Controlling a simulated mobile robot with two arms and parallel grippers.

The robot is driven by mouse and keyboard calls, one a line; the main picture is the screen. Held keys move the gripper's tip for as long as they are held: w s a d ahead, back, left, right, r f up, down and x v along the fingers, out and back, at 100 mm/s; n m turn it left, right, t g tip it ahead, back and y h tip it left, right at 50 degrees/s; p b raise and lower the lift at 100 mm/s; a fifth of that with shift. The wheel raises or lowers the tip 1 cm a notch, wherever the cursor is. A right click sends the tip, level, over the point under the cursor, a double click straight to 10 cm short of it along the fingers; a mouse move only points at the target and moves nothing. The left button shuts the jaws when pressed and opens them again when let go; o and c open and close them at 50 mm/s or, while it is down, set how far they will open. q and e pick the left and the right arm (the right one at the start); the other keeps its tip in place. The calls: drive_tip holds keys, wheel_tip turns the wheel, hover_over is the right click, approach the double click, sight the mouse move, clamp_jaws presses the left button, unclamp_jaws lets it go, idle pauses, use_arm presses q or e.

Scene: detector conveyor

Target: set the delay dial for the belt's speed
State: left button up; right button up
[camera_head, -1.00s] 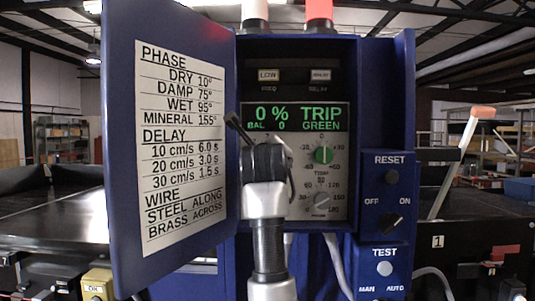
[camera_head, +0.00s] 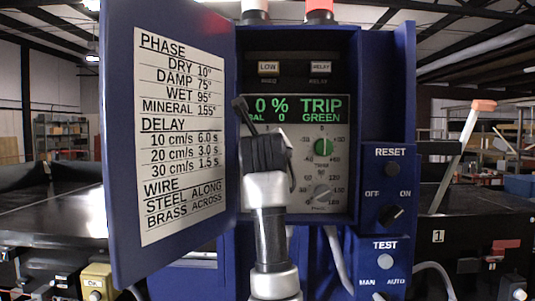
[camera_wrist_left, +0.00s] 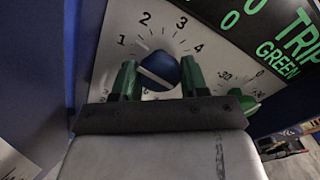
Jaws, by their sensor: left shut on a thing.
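My left gripper (camera_head: 265,155) is in front of the open cabinet's panel, and its fingertips are hidden in the head view. In the left wrist view its green fingers (camera_wrist_left: 160,76) are shut on a blue dial (camera_wrist_left: 165,65) with a white line across it. The scale around the dial shows 1, 2, 3 and 4; its lower part is hidden. The line slants from upper left to lower right, its left end below the 1; I cannot tell which end points. The door card (camera_head: 181,130) lists DELAY: 10 cm/s 6.0 s, 20 cm/s 3.0 s, 30 cm/s 1.5 s.
The display (camera_head: 300,109) reads 0 %, BAL 0, TRIP, GREEN. A green dial (camera_head: 323,147) and a grey phase dial (camera_head: 320,194) sit right of my gripper. The blue door (camera_head: 119,190) stands open at left. An OFF/ON knob (camera_head: 391,215) and TEST button (camera_head: 385,261) are at right.

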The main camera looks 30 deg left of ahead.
use_arm(q)
drive_tip(key=shift+a+f+m+b, duration=0.1)
drive_tip(key=shift+m+b, duration=4)
drive_tip(key=shift+m, duration=3.7)
drive_tip(key=o, duration=0.9)
